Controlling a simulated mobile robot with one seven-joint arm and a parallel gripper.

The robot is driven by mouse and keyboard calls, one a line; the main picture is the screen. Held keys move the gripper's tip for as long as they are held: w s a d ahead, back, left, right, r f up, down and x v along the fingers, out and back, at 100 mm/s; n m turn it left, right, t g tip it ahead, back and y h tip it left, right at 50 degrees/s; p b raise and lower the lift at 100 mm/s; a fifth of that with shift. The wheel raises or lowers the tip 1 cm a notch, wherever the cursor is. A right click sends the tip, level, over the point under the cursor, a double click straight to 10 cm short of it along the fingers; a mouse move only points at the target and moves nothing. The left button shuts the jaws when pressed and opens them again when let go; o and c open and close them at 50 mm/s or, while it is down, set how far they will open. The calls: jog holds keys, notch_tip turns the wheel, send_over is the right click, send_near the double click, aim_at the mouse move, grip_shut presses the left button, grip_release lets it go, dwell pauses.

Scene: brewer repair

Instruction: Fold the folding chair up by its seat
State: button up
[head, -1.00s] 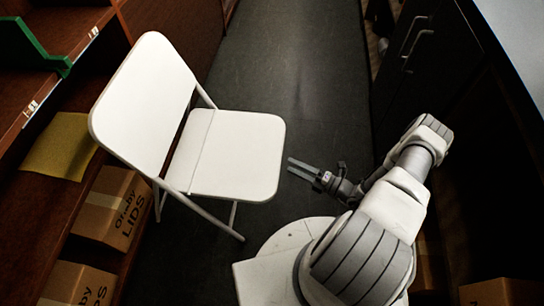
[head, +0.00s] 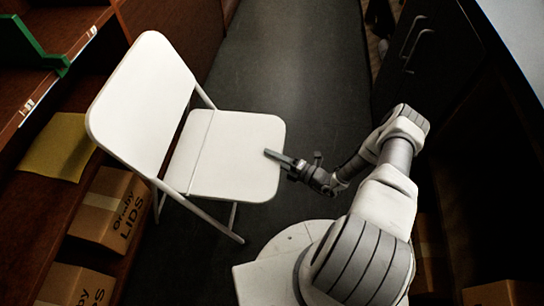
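A white folding chair (head: 145,105) stands unfolded on the dark floor, left of the middle. Its flat seat (head: 235,155) faces up and its backrest is on the left. My gripper (head: 268,154) is at the seat's right front edge, its fingertips overlapping that edge in the picture. I cannot tell whether the fingers touch the seat or straddle its edge. The fingers look close together from this angle, so their opening is not clear. The underside of the seat is hidden.
Wooden shelves with a green bracket (head: 28,40), a yellow sheet (head: 58,147) and cardboard boxes (head: 112,208) line the left, close to the chair. Dark cabinets (head: 440,60) line the right. The floor aisle (head: 290,70) behind the chair is clear.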

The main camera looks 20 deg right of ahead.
grip_shut()
dwell(1.1)
